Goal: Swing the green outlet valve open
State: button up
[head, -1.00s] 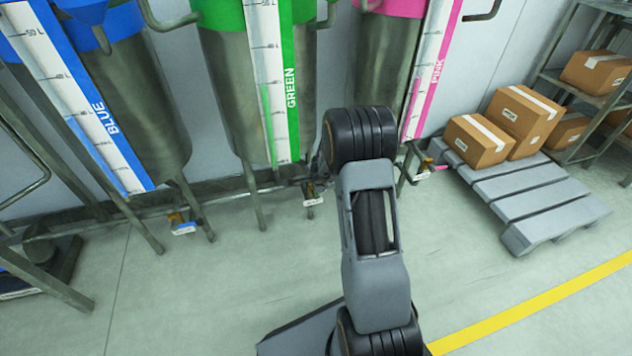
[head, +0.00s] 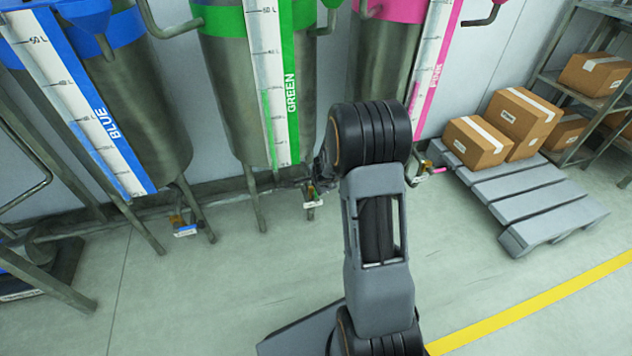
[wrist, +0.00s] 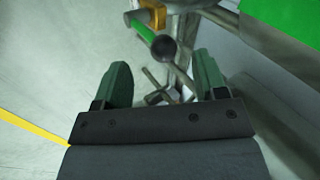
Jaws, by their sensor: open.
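In the wrist view the green valve handle (wrist: 144,30) shows beside a brass valve body (wrist: 152,10). A dark round end (wrist: 163,47) shows at the handle's near tip, just beyond the gap between my fingers. My gripper (wrist: 164,72) is open, with its two dark green fingers apart and nothing held between them. In the head view the green outlet valve (head: 312,190) is small, low under the green drum (head: 226,90), left of my arm. My gripper is largely hidden behind my arm there. I cannot tell whether a finger touches the handle.
Blue (head: 150,105) and pink (head: 375,75) drums stand either side of the green one. The drum legs (head: 255,195) are close to the valve. A grey pallet (head: 535,200) with cardboard boxes (head: 475,142) stands at the right. The floor in front is clear.

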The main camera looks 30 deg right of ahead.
jog(key=d+p+v, duration=0.1)
jog(key=p+v, duration=0.2)
jog(key=v, duration=0.5)
jog(key=shift+s+a+r, duration=0.25)
jog(key=shift+a+r, duration=0.05)
jog(key=shift+a, duration=0.2)
jog(key=s+a+r+n+y+p, duration=0.1)
jog(key=a+r+n+p, duration=0.3)
jog(key=r, duration=0.5)
jog(key=s+a+r+n+y+p, duration=0.2)
jog(key=a+r+p, duration=0.2)
jog(key=r+p, duration=0.35)
jog(key=s+a+r+n+y+p, duration=0.1)
jog(key=a+r+n+p, duration=0.25)
jog(key=r, duration=0.55)
jog(key=s+a+r+n+g+h+p, duration=0.1)
jog(key=s+r+n+g+h+p, duration=0.1)
jog(key=s+r+n+p, duration=0.6)
jog(key=s+r+g+p, duration=0.1)
jog(key=s+r+p, duration=0.6)
jog(key=r, duration=0.4)
jog(key=shift+a+r+h, duration=0.15)
jog(key=shift+h, duration=0.15)
